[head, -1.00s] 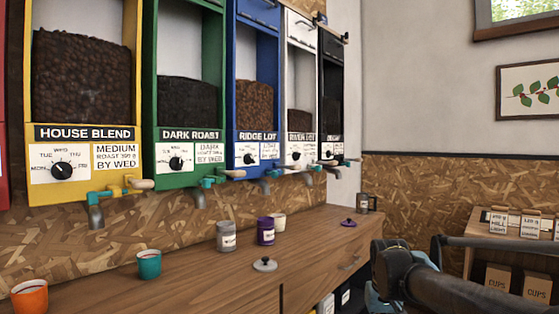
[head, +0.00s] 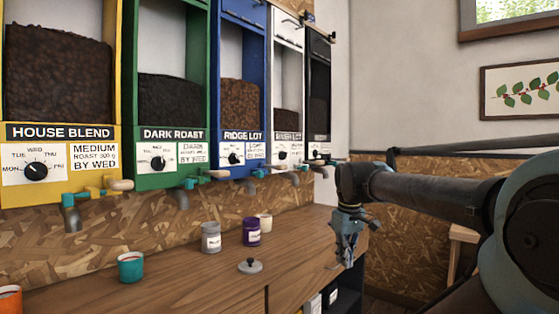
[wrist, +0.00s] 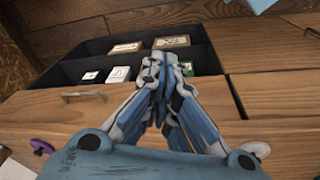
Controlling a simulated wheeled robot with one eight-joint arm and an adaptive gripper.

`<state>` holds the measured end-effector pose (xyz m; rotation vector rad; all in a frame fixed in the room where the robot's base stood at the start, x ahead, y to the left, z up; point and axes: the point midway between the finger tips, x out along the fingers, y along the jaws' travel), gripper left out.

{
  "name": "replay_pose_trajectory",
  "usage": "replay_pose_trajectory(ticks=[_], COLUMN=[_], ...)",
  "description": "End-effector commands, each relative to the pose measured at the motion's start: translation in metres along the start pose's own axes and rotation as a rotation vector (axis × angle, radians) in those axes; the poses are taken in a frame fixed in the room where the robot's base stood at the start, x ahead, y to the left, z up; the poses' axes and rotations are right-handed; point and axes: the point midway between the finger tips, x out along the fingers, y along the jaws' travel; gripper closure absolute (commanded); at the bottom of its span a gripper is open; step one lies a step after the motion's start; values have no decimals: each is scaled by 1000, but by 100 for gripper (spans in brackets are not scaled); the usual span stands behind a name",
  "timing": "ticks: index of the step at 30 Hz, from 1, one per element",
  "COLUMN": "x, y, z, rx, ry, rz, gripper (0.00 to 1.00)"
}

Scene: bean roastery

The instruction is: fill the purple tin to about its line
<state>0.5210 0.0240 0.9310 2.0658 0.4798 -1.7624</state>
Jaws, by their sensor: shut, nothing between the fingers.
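The purple tin (head: 252,232) stands upright on the wooden counter below the dispensers, with a pale label on its side. Its fill line and contents cannot be made out. My gripper (head: 347,264) points down at the right of the counter, well to the right of the tin. In the wrist view my gripper (wrist: 160,62) shows its fingers together and empty. A purple lid (wrist: 42,146) lies at the lower left of the wrist view. The blue RIDGE LOT dispenser (head: 240,135) is on the wall behind the tin, with a spout underneath.
A grey tin (head: 211,237), cream cup (head: 265,221), teal cup (head: 131,267), orange cup (head: 9,300) and grey lid (head: 250,266) are on the counter. Yellow (head: 62,132), green (head: 172,134), white and black dispensers line the wall. A dark open compartment (wrist: 70,75) holds boxes.

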Motion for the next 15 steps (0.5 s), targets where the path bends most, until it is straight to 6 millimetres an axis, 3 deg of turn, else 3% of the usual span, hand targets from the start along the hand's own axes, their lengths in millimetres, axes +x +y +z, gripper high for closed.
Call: replay_pose_trajectory(ticks=[3,15], x=[-53,-204], y=[9,17], z=[-44,-174], rx=[-178,-790], ry=[-10,-34], rz=[-11,-58], gripper=[100,100])
